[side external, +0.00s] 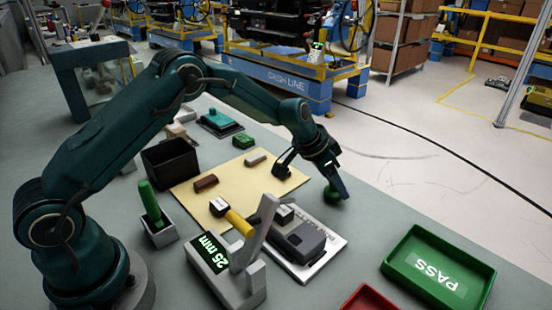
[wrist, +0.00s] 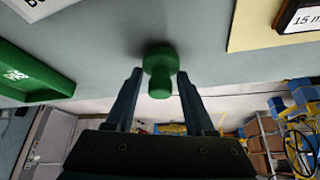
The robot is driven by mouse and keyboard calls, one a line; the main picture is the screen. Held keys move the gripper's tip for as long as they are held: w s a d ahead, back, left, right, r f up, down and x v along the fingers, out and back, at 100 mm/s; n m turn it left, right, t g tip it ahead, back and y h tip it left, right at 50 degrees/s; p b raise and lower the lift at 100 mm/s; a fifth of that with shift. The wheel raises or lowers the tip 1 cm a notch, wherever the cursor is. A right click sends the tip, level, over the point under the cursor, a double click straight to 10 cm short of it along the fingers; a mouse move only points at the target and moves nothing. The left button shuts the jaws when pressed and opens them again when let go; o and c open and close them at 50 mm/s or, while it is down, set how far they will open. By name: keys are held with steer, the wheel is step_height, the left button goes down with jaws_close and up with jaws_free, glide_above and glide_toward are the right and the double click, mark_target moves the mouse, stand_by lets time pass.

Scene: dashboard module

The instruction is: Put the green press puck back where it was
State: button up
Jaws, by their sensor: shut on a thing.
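The green press puck (side external: 331,193) is a small round piece with a knob, held at my gripper's tips. In the wrist view the puck (wrist: 160,63) sits between the two fingers, its knob towards the palm. My gripper (side external: 335,186) is shut on it, low over the grey bench to the right of the yellow mat. I cannot tell whether the puck touches the bench. A grey press-like device (side external: 243,280) with a lever and a "25 mm" display stands at the front centre.
The yellow mat (side external: 205,207) holds several small blocks. A white plate (side external: 325,258) bears a dark grey device (side external: 301,243). A green PASS tray (side external: 440,270) and red tray (side external: 370,299) stand front right. A black bin (side external: 170,162) and a green-handled tool (side external: 150,203) stand left.

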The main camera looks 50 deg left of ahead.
steer(key=shift+f, duration=0.3)
steer(key=o, duration=1.2)
steer(key=shift+r, duration=0.1)
steer(key=shift+r, duration=0.2)
steer(key=s+a+r+n, duration=0.2)
steer(key=s+r, duration=1.4)
steer(key=s, duration=0.1)
steer(key=shift+s+a+f+n+y, duration=0.3)
steer(key=shift+s+a+n+y, duration=0.1)
steer(key=shift+s, duration=1.95)
steer(key=shift+s+a+f+n+y, duration=0.3)
steer(key=shift+s+n+y, duration=0.1)
steer(key=shift+s, duration=1.9)
steer(key=shift+s+a+f+n+y, duration=0.3)
steer(key=shift+s+a+n, duration=0.1)
steer(key=shift+s, duration=1.95)
